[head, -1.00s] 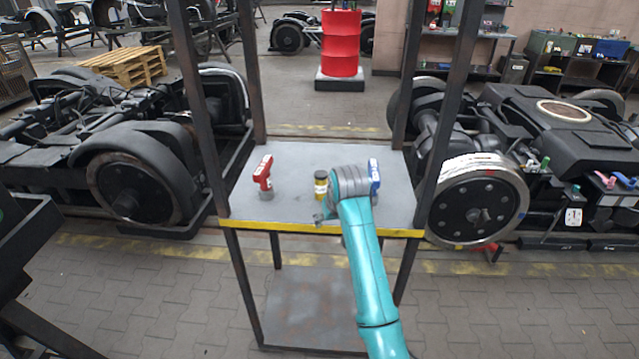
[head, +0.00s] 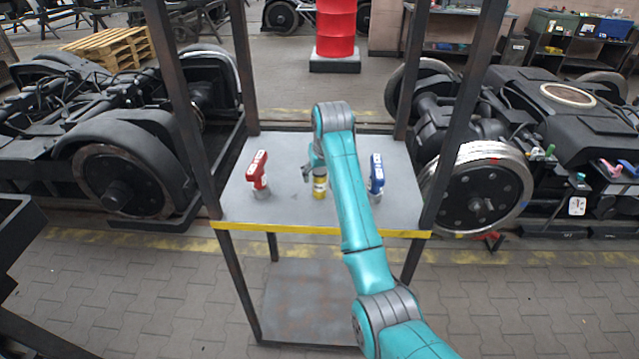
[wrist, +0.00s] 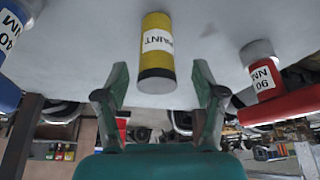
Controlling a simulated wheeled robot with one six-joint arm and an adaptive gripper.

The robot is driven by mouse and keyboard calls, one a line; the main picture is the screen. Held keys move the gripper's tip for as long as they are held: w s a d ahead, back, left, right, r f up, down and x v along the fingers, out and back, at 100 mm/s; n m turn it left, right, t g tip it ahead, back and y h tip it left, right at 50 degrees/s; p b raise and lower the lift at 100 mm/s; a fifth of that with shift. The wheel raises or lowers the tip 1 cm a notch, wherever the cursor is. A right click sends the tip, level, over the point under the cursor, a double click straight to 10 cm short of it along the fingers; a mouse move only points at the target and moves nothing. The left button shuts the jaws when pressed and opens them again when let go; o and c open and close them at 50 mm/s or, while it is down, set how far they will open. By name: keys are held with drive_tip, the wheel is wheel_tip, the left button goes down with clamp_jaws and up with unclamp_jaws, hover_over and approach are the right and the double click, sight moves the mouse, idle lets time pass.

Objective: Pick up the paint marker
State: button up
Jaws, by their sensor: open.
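The paint marker (head: 319,185) is a short yellow cylinder with a black band and a white label, on the grey table (head: 285,211) between two tools. In the wrist view the paint marker (wrist: 157,55) shows its label reading PAINT, ahead of the gap between my fingers. My gripper (wrist: 158,90) is open and empty, its fingers apart, one on each side of the marker's line. In the head view my gripper (head: 309,172) is beside the marker's upper left, and my arm partly covers the area.
A red tool (head: 257,172) stands left of the marker and a blue tool (head: 376,177) right of it, by my arm. Dark posts (head: 177,100) frame the table, which has a yellow front edge (head: 320,229).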

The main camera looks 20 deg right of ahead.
sight(319, 182)
drive_tip(key=shift+x, duration=2.75)
drive_tip(key=shift+w+d, duration=0.1)
drive_tip(key=shift+d, duration=0.1)
clamp_jaws()
